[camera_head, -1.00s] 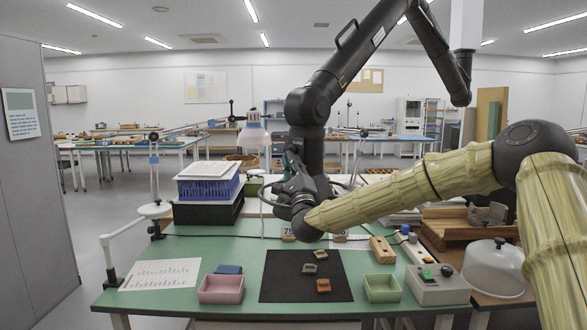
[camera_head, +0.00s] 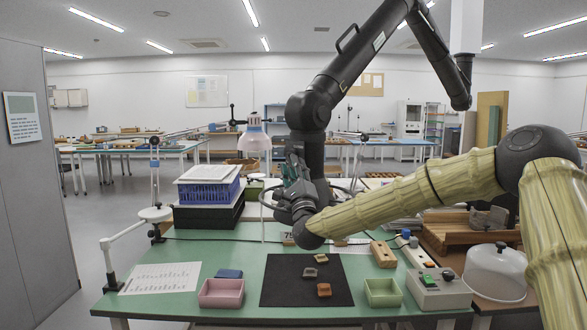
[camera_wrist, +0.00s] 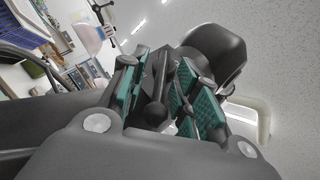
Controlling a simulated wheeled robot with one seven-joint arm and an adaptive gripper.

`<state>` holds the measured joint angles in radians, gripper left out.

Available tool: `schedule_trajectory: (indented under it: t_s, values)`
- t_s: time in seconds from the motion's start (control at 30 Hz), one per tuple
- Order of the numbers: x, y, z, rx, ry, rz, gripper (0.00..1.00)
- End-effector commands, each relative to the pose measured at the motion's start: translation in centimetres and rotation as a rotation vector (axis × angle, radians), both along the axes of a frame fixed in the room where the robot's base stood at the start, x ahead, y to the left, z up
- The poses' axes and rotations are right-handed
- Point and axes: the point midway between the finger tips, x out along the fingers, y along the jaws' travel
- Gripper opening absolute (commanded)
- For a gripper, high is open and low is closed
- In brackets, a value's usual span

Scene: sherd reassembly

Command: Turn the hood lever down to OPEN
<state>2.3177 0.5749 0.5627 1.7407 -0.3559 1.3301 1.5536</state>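A black jointed extraction arm (camera_head: 345,70) comes down from above to a vertical pipe (camera_head: 313,150) over the green table. My gripper (camera_head: 291,170) is at the foot of this pipe and hides most of the hood. In the wrist view, a dark lever with a round knob (camera_wrist: 155,113) stands between the green-padded fingers of my gripper (camera_wrist: 163,92). The fingers are apart, with what look like gaps beside the lever; firm contact cannot be seen. A dark rounded part (camera_wrist: 218,52), perhaps the hood, lies just beyond. No OPEN mark is readable.
The green table (camera_head: 190,245) holds a black mat (camera_head: 280,292) with several sherds, a pink tray (camera_head: 221,293), a green tray (camera_head: 383,292) and a switch box (camera_head: 437,290). A lamp (camera_head: 254,138) and stacked crates (camera_head: 209,190) stand left of my gripper.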

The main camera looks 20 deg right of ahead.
Motion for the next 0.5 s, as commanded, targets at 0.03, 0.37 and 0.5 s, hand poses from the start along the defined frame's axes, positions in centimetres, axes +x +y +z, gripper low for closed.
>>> schedule_trajectory:
  t_s: [0.03,0.37,0.5]
  values:
    - [-0.5,0.0,-0.4,0.002,0.002,0.001,0.31]
    - [-5.3,0.3,-3.7,0.002,0.003,0.001,0.31]
    - [-7.2,0.4,-5.0,0.002,0.002,0.001,0.31]
